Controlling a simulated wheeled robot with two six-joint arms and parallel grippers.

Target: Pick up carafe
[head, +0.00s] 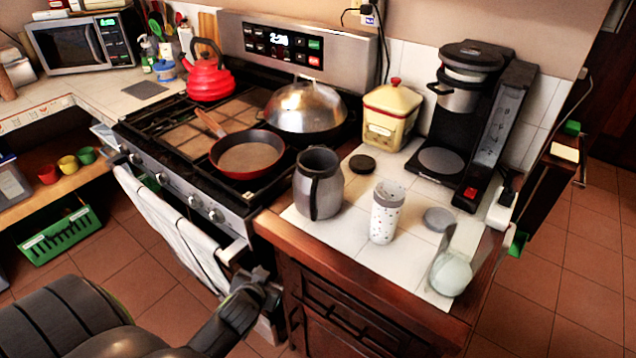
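The carafe appears to be the dark grey metal jug (325,182) with a black handle, standing upright on the white tiled counter (345,225), right of the stove. My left gripper (262,280) is low in front of the stove's right end, left of and below the counter edge. It is apart from the jug and holds nothing that I can see. Its fingers are small and dark, so its opening is unclear. My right gripper is out of view.
A speckled white tumbler (386,214) stands close right of the jug, and a dark round lid (362,164) lies behind it. A coffee maker (455,125), a yellow canister (390,115) and a pale scoop-like item (452,272) are also on the counter. A red pan (247,155) sits left.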

